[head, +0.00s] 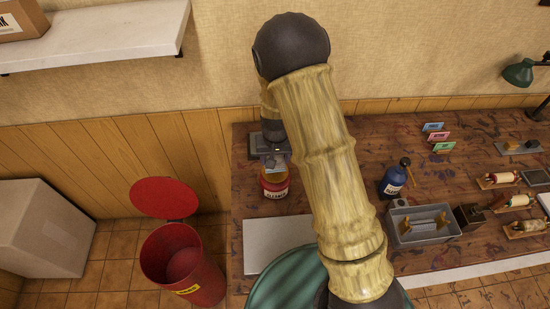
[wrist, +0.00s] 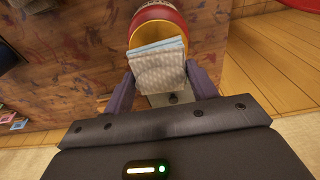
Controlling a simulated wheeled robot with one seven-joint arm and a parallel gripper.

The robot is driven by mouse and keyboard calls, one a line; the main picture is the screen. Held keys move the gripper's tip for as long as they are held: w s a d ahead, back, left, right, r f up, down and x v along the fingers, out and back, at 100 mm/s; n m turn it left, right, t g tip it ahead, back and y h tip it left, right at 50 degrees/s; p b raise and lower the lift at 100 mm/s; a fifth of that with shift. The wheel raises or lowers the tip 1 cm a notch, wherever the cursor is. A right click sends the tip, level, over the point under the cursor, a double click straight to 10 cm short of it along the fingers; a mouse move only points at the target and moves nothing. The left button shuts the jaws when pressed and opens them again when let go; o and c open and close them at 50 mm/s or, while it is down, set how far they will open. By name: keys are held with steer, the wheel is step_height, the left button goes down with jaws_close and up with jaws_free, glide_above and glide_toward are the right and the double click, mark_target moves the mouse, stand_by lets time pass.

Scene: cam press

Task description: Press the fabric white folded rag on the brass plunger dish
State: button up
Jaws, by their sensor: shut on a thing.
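The white folded rag (wrist: 158,72), with a blue edge, is between the two fingers of my gripper (wrist: 162,88) in the wrist view. The gripper is shut on it. Past the rag is a red can with a yellow brass-coloured dish top (wrist: 147,30), which I take as the brass plunger dish. The rag overlaps the dish in that view; I cannot tell whether they touch. In the head view the red plunger can (head: 275,189) stands on the table at the left, with my gripper (head: 275,161) just above it. The rag is not clear there.
A dark blue bottle (head: 392,183) and a grey tray (head: 402,234) stand to the right on the wooden table (head: 360,130). A white board (head: 262,247) lies at the front left. An open red bin (head: 208,280) stands on the floor at left. My arm hides the table's middle.

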steer(key=shift+r+p, duration=0.7)
steer(key=shift+r, duration=0.45)
steer(key=shift+f, duration=0.1)
